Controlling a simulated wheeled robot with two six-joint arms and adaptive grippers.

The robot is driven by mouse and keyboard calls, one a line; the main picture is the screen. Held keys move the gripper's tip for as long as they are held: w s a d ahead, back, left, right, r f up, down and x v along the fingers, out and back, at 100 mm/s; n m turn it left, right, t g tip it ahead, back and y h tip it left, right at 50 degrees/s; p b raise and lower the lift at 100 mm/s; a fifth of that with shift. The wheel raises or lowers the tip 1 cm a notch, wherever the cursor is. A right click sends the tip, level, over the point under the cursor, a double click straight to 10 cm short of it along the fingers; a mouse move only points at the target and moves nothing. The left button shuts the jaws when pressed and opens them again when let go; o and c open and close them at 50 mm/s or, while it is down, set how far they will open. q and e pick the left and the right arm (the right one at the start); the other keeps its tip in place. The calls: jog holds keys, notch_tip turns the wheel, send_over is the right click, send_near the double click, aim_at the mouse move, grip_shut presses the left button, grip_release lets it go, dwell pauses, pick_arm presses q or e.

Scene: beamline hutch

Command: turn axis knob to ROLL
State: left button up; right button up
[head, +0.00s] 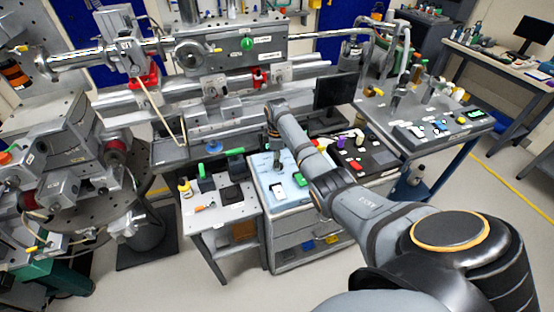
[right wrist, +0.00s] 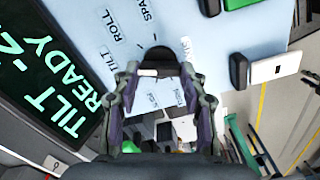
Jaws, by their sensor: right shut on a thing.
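The axis knob (right wrist: 160,54) is black and sits on a pale blue panel (right wrist: 85,15); it shows between my right gripper's fingertips in the right wrist view. My right gripper (right wrist: 161,73) is shut on it. The printed labels TILT, ROLL and SPA..., the last cut off, lie on the panel to the left of and above the knob. A dark display (right wrist: 50,75) shows green text reading TILT, part of a number, and READY. In the head view my right gripper (head: 277,165) is small over the panel; the knob is hard to make out there. My left gripper is not in view.
Another black control (right wrist: 238,70) beside a white plate (right wrist: 268,69) is right of the gripper in the wrist view. In the head view a dark monitor (head: 336,91) stands behind the panel, and a small bench (head: 222,222) with tools stands left of it.

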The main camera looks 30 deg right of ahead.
jog(key=m+p, duration=0.2)
jog(key=m, duration=0.1)
jog(key=shift+r+p, duration=0.15)
jog(key=shift+p, duration=0.25)
jog(key=shift+m+p, duration=0.85)
jog(key=shift+m, duration=1.35)
jog(key=shift+d, duration=0.1)
jog(key=o, duration=1.1)
jog(key=shift+w, duration=0.1)
jog(key=shift+o, duration=0.2)
notch_tip(320, 180, up, 12)
jog(key=shift+f, duration=0.2)
